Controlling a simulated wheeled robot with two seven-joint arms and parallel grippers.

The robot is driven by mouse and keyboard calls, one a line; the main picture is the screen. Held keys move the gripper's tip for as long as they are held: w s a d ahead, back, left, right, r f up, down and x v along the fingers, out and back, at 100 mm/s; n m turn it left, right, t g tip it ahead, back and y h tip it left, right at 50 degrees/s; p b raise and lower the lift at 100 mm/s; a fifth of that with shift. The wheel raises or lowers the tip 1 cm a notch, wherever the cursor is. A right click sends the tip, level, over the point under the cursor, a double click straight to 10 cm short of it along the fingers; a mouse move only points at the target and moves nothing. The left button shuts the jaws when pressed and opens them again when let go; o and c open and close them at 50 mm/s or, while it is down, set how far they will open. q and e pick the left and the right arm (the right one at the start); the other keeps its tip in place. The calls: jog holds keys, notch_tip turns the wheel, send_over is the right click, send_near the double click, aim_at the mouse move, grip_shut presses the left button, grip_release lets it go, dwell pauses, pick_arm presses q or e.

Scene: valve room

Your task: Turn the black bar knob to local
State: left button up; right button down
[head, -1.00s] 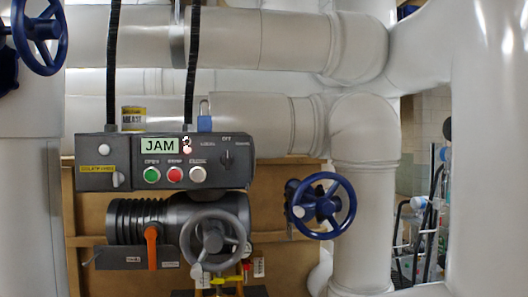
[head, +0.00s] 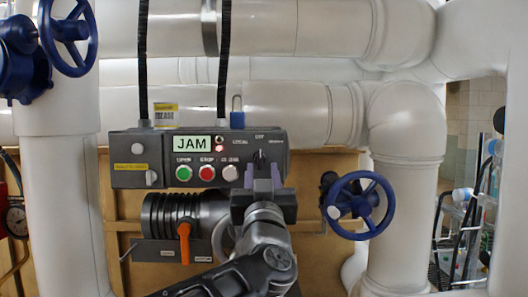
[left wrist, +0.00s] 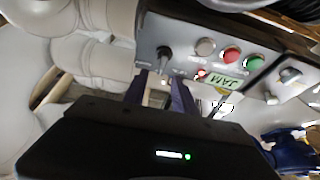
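The black bar knob (head: 259,158) is at the right end of the grey control box (head: 128,161). Its bar looks upright, towards the OFF mark, with LOCAL printed up and to its left. In the left wrist view the knob (left wrist: 164,62) shows beyond the fingertips. My left gripper (head: 263,174) is just below and in front of the knob, with its two fingers apart. In the left wrist view the left gripper (left wrist: 160,90) is open with nothing between its fingers, and whether it touches the knob cannot be told. My right gripper is not in view.
Green (head: 183,173), red (head: 207,173) and white (head: 230,173) buttons sit left of the knob. The display (head: 192,144) reads JAM. A blue handwheel (head: 382,190) is right of the arm. An orange lever (head: 184,243) is below the box.

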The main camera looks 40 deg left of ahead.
aim_at(261, 158)
pick_arm(q)
jog(key=shift+s+r, duration=0.1)
jog(key=shift+s, duration=0.05)
jog(key=shift+a, duration=0.1)
jog(key=p+x, duration=0.3)
jog(key=x, duration=0.5)
jog(key=shift+c, duration=0.2)
grip_shut()
jog(key=shift+f, duration=0.2)
dwell(0.3)
